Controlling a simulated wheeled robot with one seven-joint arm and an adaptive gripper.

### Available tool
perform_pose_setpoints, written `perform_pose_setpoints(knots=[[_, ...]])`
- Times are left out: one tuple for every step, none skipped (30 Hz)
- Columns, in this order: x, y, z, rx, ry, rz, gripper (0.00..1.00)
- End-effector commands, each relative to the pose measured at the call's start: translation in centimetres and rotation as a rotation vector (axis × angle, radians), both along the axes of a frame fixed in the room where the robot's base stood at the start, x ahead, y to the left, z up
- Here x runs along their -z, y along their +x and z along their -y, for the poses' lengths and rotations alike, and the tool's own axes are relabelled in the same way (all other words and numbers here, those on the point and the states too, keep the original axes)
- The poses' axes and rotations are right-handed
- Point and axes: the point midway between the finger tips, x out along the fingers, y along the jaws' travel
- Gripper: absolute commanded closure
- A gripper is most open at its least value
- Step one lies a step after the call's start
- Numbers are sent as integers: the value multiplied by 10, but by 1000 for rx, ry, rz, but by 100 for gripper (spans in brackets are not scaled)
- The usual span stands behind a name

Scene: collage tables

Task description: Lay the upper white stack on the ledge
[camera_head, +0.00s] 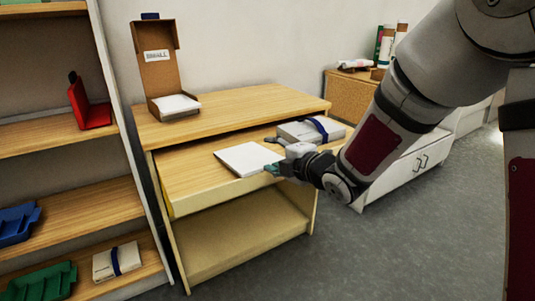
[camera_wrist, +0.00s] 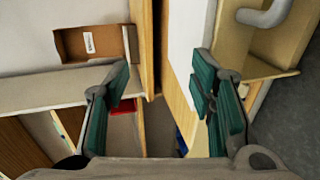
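A white stack (camera_head: 247,158) lies flat on the pulled-out wooden ledge (camera_head: 190,178) below the desk top. Another white stack (camera_head: 176,104) sits higher, in the open cardboard box (camera_head: 155,70) on the desk top. My gripper (camera_head: 274,158) is at the right edge of the lower stack; I cannot tell whether it touches. In the wrist view my gripper (camera_wrist: 160,95) has its teal-padded fingers wide apart. The lower stack (camera_wrist: 183,45) shows there beyond the right finger, which partly hides it. The box also shows there (camera_wrist: 90,45), at upper left.
A grey stack with a blue band (camera_head: 305,131) lies on the ledge behind my gripper. The shelf unit at left holds a red holder (camera_head: 90,106), blue and green trays, and a banded stack (camera_head: 117,260). A white cabinet (camera_head: 405,170) stands at right. The desk top's right part is clear.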

Motion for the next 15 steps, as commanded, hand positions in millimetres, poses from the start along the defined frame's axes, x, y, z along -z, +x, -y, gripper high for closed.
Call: perform_pose_setpoints(knots=[[-1,-3,3,1,0,0,50],[-2,-4,3,0,0,0,50],[-2,-6,4,0,1,1,50],[-2,-6,4,0,0,0,50],[-2,-7,5,0,0,0,50],[-2,-7,5,0,0,0,50],[-2,-7,5,0,0,0,50],[-2,-7,5,0,0,0,50],[-2,-7,4,0,0,0,50],[-2,-6,4,0,0,0,50],[-2,-6,4,0,0,0,50],[-3,-7,5,0,0,0,50],[-4,-7,5,0,0,0,50],[-6,-8,5,0,-1,1,50],[-9,-9,6,1,0,2,50]])
